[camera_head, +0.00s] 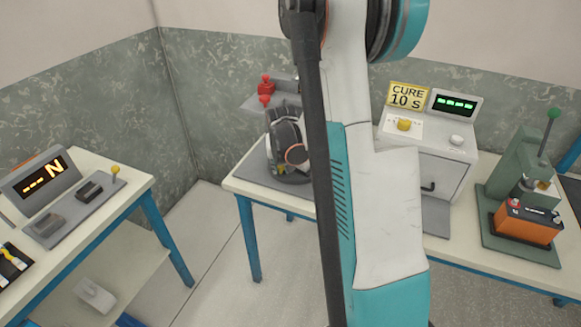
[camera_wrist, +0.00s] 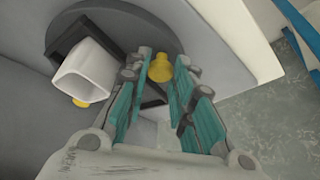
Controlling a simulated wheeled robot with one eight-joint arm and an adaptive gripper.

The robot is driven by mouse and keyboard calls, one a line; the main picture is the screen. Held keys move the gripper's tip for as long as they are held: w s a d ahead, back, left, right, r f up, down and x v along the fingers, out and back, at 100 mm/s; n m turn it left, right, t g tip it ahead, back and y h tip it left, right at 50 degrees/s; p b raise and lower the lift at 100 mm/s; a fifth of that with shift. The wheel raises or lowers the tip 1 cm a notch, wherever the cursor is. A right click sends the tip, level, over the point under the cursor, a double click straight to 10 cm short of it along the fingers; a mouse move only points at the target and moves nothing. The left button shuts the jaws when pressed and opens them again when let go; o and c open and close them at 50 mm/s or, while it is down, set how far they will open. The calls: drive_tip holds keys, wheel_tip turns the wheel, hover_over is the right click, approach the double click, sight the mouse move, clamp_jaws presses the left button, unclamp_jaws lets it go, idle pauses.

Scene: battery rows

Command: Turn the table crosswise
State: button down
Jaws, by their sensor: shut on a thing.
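The turntable is a round dark grey disc (camera_wrist: 115,18) in the wrist view. It bears a black frame (camera_wrist: 68,50) with a white square-mouthed part (camera_wrist: 82,78) in it. One yellow knob (camera_wrist: 160,68) stands between my fingertips; a second yellow knob (camera_wrist: 81,102) shows beside the white part. My gripper (camera_wrist: 159,75) is shut on the first knob, its teal fingers on either side. In the head view my wrist hides most of the turntable (camera_head: 290,178), at the left end of the middle bench.
A red device (camera_head: 265,90) stands behind the turntable. A cure box (camera_head: 425,160) with a yellow sign is right of my arm. A green press (camera_head: 530,175) with an orange battery (camera_head: 527,224) stands at far right. A left bench (camera_head: 135,178) carries a display (camera_head: 40,185).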

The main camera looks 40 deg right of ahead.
drive_tip(key=shift+w+a+m+g+h, duration=0.1)
drive_tip(key=shift+w+m+g+h, duration=0.45)
drive_tip(key=shift+w+m, duration=1.35)
drive_tip(key=shift+w+d+m+g, duration=0.15)
drive_tip(key=shift+w+m+g, duration=0.15)
drive_tip(key=shift+m, duration=0.4)
drive_tip(key=shift+w+d+m+g, duration=0.1)
drive_tip(key=shift+w+m+g, duration=0.2)
drive_tip(key=shift+m, duration=0.4)
drive_tip(key=shift+w+d+m+g+h, duration=0.25)
drive_tip(key=shift+w+m, duration=0.3)
drive_tip(key=shift+m, duration=0.35)
drive_tip(key=c, duration=1.4)
unclamp_jaws()
drive_tip(key=w+v, duration=0.1)
drive_tip(key=v, duration=1.1)
drive_tip(key=shift+s, duration=0.4)
